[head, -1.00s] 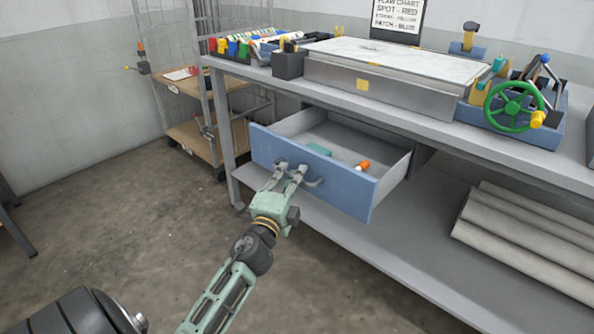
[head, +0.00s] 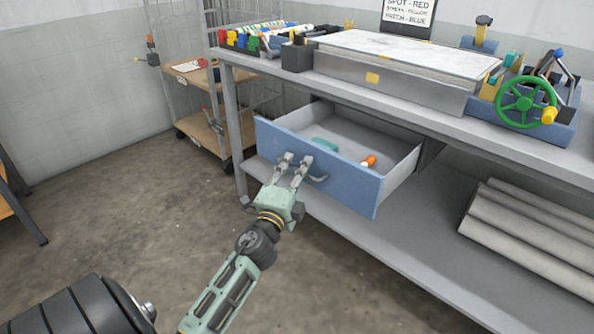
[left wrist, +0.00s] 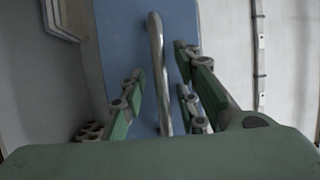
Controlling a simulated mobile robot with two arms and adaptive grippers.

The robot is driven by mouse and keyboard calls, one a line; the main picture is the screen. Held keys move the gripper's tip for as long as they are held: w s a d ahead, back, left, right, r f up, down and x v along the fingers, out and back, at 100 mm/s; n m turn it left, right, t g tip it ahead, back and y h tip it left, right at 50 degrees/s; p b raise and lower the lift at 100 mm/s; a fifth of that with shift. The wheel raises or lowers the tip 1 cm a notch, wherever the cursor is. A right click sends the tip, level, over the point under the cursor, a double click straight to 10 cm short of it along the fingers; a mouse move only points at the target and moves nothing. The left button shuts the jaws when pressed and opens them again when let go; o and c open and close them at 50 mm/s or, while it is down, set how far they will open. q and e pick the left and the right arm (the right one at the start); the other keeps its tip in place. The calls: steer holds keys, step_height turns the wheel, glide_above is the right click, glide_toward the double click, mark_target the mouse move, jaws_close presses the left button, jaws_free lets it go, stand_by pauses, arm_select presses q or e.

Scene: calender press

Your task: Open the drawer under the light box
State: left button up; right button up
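The blue-fronted drawer (head: 340,181) stands pulled out under the bench top, below the light box (head: 395,75) with its white top. A teal item (head: 325,146) and a small orange-and-white item (head: 369,161) lie inside. My left gripper (head: 294,165) is at the drawer's front, by the grey bar handle (head: 318,178). In the left wrist view the handle (left wrist: 157,65) runs between the fingers of my left gripper (left wrist: 160,90), with gaps on both sides, so the fingers are open around it. My right gripper is not in view.
Rolled grey lengths (head: 530,225) lie on the lower shelf at the right. A green handwheel (head: 526,102) and a row of coloured bottles (head: 250,40) stand on the bench. A wooden-shelved cart (head: 205,130) stands behind left. The floor in front is clear.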

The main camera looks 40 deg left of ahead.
arm_select(q)
steer(key=v, duration=1.2)
stand_by(0.3)
